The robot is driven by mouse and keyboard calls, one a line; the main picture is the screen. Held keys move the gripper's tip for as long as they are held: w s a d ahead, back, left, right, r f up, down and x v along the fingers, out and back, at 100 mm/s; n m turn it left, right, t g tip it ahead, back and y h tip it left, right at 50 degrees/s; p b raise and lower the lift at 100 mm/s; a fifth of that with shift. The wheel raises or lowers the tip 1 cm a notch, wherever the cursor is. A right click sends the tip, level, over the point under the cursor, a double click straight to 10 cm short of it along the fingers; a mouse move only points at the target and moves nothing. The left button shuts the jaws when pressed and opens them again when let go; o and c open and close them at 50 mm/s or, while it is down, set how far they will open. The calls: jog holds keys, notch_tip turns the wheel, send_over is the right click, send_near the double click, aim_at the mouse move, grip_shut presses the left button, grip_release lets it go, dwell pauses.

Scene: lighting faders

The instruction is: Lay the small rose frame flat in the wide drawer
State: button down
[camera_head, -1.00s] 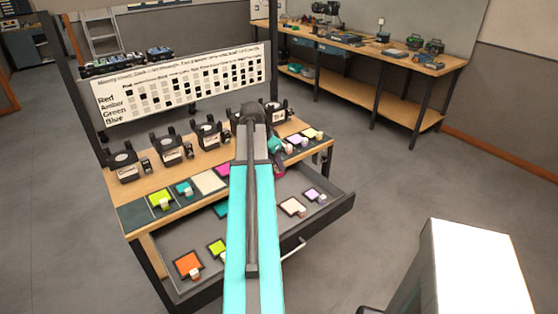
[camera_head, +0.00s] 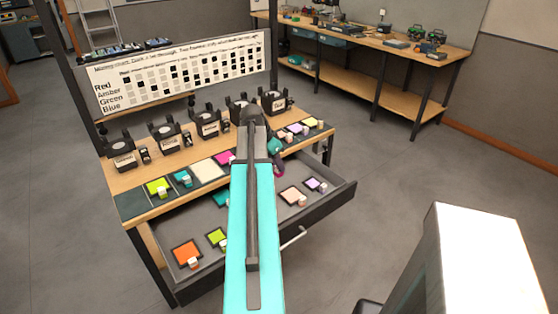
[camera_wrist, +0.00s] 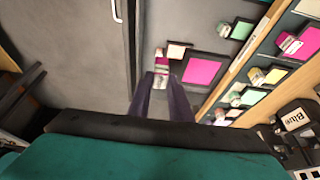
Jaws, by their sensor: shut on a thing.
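In the wrist view, my gripper (camera_wrist: 162,80) is shut, its fingers meeting at a small white-and-pink tab. A strong pink frame with a dark border (camera_wrist: 204,70), which I take as the small rose frame, appears just beyond the fingers, seemingly joined to that tab. It looks held above the drawer; its height is unclear. In the head view, my gripper (camera_head: 279,168) is beside the arm over the drawer's back right part, and the arm hides most of the frame. The wide drawer (camera_head: 325,203) is pulled open under the worktop.
The drawer holds an orange frame (camera_head: 187,253), a green frame (camera_head: 216,237), a pale pink frame (camera_head: 292,195) and a lilac frame (camera_head: 315,184). Bare floor shows between them. More coloured frames and several black lamps (camera_head: 207,122) stand on the worktop (camera_head: 150,211).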

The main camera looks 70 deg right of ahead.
jog(key=shift+f+b, duration=5.65)
jog(key=shift+f, duration=5.4)
jog(key=shift+w, duration=0.15)
jog(key=shift+f+b, duration=0.75)
jog(key=shift+f, duration=0.6)
jog(key=c, duration=1.5)
grip_release()
jog(key=shift+c, duration=0.2)
jog(key=shift+r, duration=0.1)
jog(key=v, duration=1.3)
jog(key=shift+a+r, duration=0.15)
jog(key=shift+r, duration=0.15)
